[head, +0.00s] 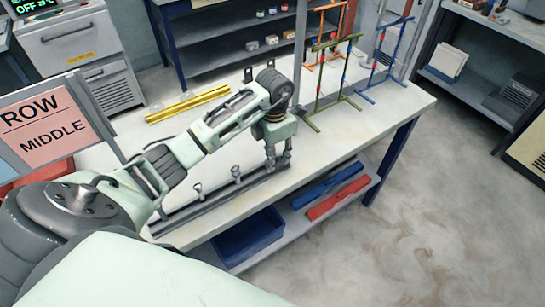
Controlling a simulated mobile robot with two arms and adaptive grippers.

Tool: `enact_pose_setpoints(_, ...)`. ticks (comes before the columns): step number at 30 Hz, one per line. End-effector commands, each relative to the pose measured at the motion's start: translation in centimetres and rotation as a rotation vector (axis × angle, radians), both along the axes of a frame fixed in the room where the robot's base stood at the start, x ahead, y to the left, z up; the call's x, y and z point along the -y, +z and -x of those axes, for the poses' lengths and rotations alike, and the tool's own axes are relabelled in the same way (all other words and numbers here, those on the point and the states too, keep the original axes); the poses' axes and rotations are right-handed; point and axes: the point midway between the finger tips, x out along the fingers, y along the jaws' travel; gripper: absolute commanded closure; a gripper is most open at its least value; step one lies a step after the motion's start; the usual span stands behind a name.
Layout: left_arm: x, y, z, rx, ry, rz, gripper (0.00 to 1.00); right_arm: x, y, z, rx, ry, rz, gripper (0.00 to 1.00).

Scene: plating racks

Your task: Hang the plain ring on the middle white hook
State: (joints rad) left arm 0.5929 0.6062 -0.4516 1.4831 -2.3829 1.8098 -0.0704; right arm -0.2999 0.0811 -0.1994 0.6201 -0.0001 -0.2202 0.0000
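My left gripper (279,162) points down at the right part of a dark rail (218,200) along the table's front edge. Its two fingers show close together, and I cannot tell whether anything is between them. Two small grey posts with wider tops, a left one (198,189) and a right one (236,173), stand on the rail left of the gripper. I cannot make out the plain ring. A green rack (320,92), an orange rack (323,55) and a blue rack (386,60) stand at the table's right end. Their hooks are too small to tell apart. My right gripper is not in view.
A pink sign reading "ROW MIDDLE" (45,124) stands at left. Yellow bars (187,104) lie on the white table (375,125). A blue bin (248,237) and blue and red bars (337,199) are on the lower shelf. Floor at right is clear.

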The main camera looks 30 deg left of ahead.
Motion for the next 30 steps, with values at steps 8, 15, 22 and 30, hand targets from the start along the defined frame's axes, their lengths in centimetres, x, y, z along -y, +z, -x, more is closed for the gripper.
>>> enact_pose_setpoints(8, 0.00, -0.61, 0.00, 0.001, 0.000, 0.000, 0.69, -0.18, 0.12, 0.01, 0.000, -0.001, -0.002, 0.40)
enact_pose_setpoints(15, 0.00, -0.58, 0.00, 0.001, 0.000, 0.000, 0.88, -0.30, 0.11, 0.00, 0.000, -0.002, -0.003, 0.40)
enact_pose_setpoints(22, 0.00, -0.57, 0.00, 0.001, 0.000, 0.000, 1.00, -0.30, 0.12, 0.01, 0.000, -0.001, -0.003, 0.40)
enact_pose_setpoints(30, -0.01, -0.54, -0.01, 0.002, 0.000, 0.001, 1.00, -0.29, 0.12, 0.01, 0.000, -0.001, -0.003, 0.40)
